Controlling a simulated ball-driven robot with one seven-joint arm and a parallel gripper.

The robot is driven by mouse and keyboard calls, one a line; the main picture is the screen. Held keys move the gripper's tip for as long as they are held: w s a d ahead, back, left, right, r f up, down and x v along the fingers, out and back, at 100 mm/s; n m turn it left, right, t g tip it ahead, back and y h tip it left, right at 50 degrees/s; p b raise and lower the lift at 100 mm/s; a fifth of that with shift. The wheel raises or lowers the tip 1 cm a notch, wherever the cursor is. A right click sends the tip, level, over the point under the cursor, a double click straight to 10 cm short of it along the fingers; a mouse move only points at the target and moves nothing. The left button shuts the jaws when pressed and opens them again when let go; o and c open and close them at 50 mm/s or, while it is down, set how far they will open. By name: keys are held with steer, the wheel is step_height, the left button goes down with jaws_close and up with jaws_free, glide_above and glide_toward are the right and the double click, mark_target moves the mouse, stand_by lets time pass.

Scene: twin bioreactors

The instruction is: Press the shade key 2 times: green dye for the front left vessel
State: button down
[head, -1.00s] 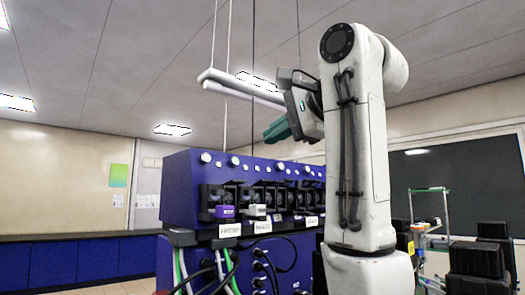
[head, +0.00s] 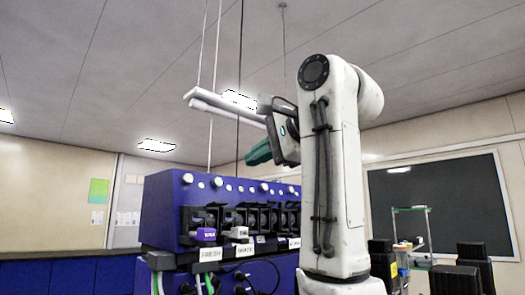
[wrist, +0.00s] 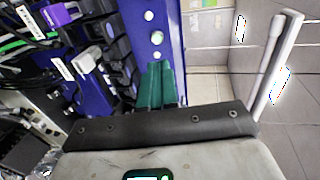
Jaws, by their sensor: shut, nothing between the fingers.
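A blue cabinet (head: 160,205) carries a row of dark key units along its front. A purple key (head: 205,235) is at its left end, and it also shows in the wrist view (wrist: 62,13). A pale grey key (head: 238,233) is beside it, and it shows in the wrist view (wrist: 84,62). My gripper (head: 250,160) has green fingers, shut and empty, above the cabinet's top. In the wrist view the fingertips (wrist: 158,66) are near white round knobs, apart from both keys. No vessel is recognisable.
White knobs (head: 187,178) line the cabinet's upper front. Cables (wrist: 25,25) run below the keys. A white lamp (head: 215,105) hangs above on thin rods. Black blocks (head: 470,262) and a green-framed stand (head: 412,230) are at the right.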

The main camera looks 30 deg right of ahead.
steer(key=p, duration=0.3)
glide_toward(218, 181)
steer(key=shift+w, duration=0.95)
steer(key=shift+x, duration=1.5)
steer(key=shift+w+a+f, duration=0.35)
steer(key=shift+w+a, duration=0.1)
steer(key=shift+w, duration=0.15)
steer(key=shift+w+a+f, duration=0.1)
steer(key=shift+w, duration=0.2)
steer(key=shift+w+f, duration=0.1)
steer(key=shift+w, duration=0.15)
steer(key=shift+s, duration=0.1)
steer(key=shift+b+v, duration=0.5)
steer(key=shift+v, duration=0.8)
